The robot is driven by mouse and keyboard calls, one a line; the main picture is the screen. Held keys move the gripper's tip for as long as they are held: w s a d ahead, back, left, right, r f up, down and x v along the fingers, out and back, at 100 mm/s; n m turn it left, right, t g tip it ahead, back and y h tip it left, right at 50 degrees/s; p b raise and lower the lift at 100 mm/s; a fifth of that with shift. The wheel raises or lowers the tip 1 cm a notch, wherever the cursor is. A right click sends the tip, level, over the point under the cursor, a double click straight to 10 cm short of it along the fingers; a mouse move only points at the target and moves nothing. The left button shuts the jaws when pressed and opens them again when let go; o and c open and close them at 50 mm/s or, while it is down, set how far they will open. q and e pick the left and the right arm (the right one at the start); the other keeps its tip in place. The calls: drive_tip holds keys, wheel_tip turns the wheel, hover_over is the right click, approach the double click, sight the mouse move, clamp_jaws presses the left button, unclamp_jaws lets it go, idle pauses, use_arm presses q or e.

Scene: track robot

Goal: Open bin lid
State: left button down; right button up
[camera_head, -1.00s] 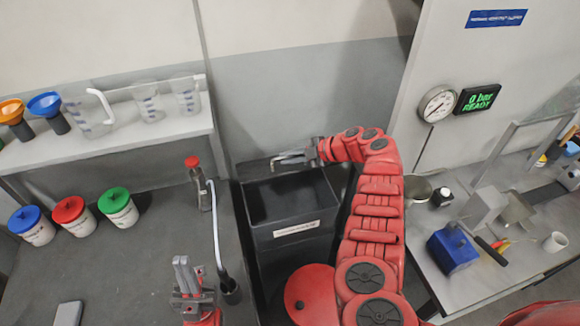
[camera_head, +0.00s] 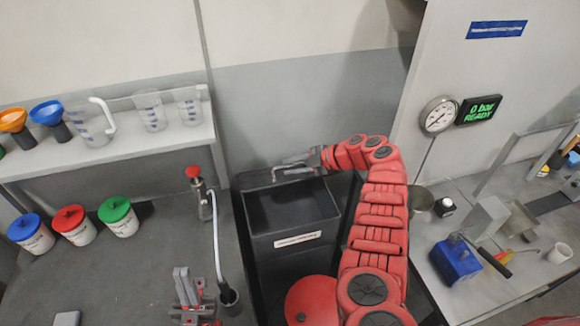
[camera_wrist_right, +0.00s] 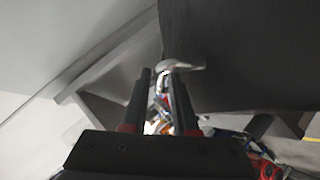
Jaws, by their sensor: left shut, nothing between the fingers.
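The dark bin (camera_head: 284,261) stands between the two worktops, with a white label on its front. A recessed dark opening shows at its top. A grey panel (camera_head: 250,180), which looks like the lid tilted back, stands at the rear edge. My right gripper (camera_head: 283,171) is at this panel. In the right wrist view its fingers (camera_wrist_right: 163,78) are apart, around or beside a silver curved piece (camera_wrist_right: 185,65), perhaps the handle; I cannot tell if they touch it. A dark surface (camera_wrist_right: 250,55) lies beyond. My left gripper (camera_head: 183,276) is shut and empty over the left worktop.
The left worktop holds tubs with blue, red and green lids (camera_head: 118,214) and a red-topped post (camera_head: 200,190) with a pale hose, close to the bin. Funnels and jugs (camera_head: 90,122) stand on a shelf. The right worktop holds a blue box (camera_head: 454,258) and tools.

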drive_tip(key=b+v, duration=0.5)
drive_tip(key=v, duration=1.1)
drive_tip(key=shift+s+d+r, duration=0.2)
drive_tip(key=shift+d, duration=0.1)
